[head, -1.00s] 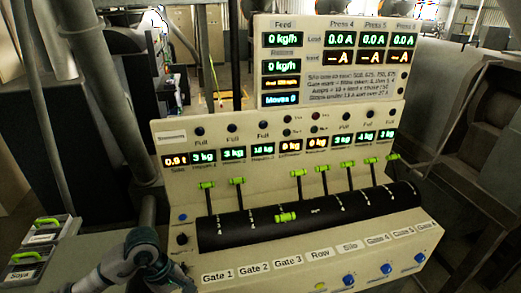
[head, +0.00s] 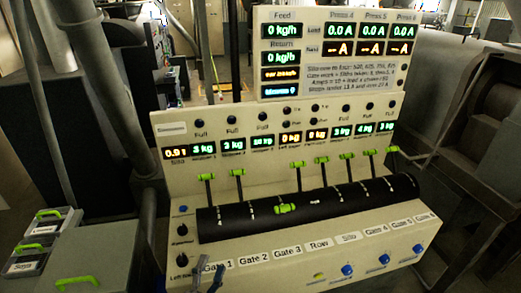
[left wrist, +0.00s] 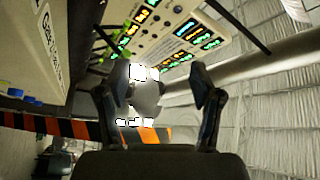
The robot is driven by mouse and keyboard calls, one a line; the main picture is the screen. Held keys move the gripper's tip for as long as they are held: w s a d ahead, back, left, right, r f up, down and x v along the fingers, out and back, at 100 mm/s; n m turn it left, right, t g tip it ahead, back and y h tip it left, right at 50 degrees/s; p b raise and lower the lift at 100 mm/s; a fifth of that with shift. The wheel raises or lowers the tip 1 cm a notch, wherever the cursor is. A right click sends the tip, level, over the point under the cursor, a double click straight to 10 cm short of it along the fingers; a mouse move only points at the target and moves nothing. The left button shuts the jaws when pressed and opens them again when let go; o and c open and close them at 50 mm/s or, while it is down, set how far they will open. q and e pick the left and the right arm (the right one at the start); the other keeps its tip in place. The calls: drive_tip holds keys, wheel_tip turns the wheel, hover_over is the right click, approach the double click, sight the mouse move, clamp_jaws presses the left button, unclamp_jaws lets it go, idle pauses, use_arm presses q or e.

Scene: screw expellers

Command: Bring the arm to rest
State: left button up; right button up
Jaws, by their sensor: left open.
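My left gripper (head: 211,274) shows in the head view at the bottom edge, in front of the Gate 1 label of the control console (head: 345,262). Only its dark fingers show; the rest of the arm is out of frame. In the left wrist view the two fingers stand wide apart, and the left gripper (left wrist: 158,85) is open with nothing held between them. The console's displays and side show past the fingers there. My right gripper is in neither view.
Green-tipped levers (head: 237,172) rise from the console's black drum (head: 350,203); one green handle (head: 285,208) sits lower than the others. Lidded bins with green handles (head: 40,245) stand at the left. A grey box (head: 100,250) stands beside the console.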

use_arm(q)
drive_tip(key=s+a+f+n+g+y, duration=0.3)
drive_tip(key=s+f+n+g, duration=0.15)
drive_tip(key=f, duration=0.55)
drive_tip(key=s+a+f+n+g+y, duration=0.3)
drive_tip(key=s+a+f+n+g, duration=0.15)
drive_tip(key=f, duration=0.45)
drive_tip(key=s+f+n+g, duration=0.2)
drive_tip(key=s+f+g, duration=0.3)
drive_tip(key=s, duration=0.4)
drive_tip(key=s+f+n+g, duration=0.3)
drive_tip(key=s+f, duration=0.5)
drive_tip(key=s, duration=0.1)
drive_tip(key=s+f+g+p, duration=0.1)
drive_tip(key=s+f+p, duration=0.1)
drive_tip(key=f, duration=2.2)
drive_tip(key=shift+s+a+f+m, duration=0.2)
drive_tip(key=shift+s+f+m, duration=0.2)
drive_tip(key=shift+s, duration=0.5)
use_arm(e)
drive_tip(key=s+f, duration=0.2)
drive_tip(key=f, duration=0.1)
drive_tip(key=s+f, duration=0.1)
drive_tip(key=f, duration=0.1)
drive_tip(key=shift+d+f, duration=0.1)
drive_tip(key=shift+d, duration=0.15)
